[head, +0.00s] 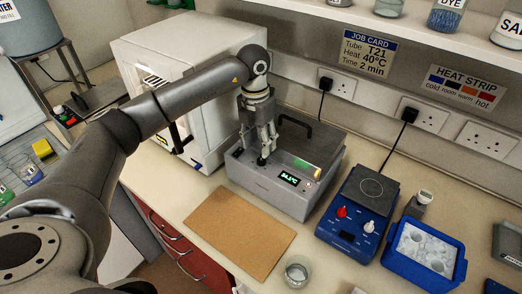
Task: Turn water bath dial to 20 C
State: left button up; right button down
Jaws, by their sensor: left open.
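The water bath (270,192) is a grey box on the bench with a black handle on top and a small lit display (289,180) on its sloping front panel. The display's green-white digits are too small to read surely. My left gripper (263,157) points down over the left part of this panel, and its jaws are open. A dark, knob-like part shows at its fingertips. The dial is largely hidden by the fingers, and I cannot tell whether they touch it. My right gripper is not in view.
A white cabinet (150,55) stands behind my left arm. A brown mat (240,232) lies in front of the bath, near a small glass jar (297,274). A blue hotplate (350,215) and blue ice box (425,262) stand to the right. A job card (367,54) hangs above.

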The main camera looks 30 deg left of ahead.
aim_at(260, 157)
pick_arm(q)
notch_tip(260, 157, down, 4)
jog(key=shift+d+f+p, duration=0.1)
jog(key=shift+d+p, duration=0.05)
jog(key=shift+p, duration=0.45)
jog(key=shift+f, duration=0.55)
grip_shut()
jog(key=shift+n+b, duration=0.55)
jog(key=shift+n, duration=0.55)
jog(key=shift+r+n+b, duration=0.1)
jog(key=shift+n+b, duration=0.25)
jog(key=shift+n, duration=0.85)
grip_release()
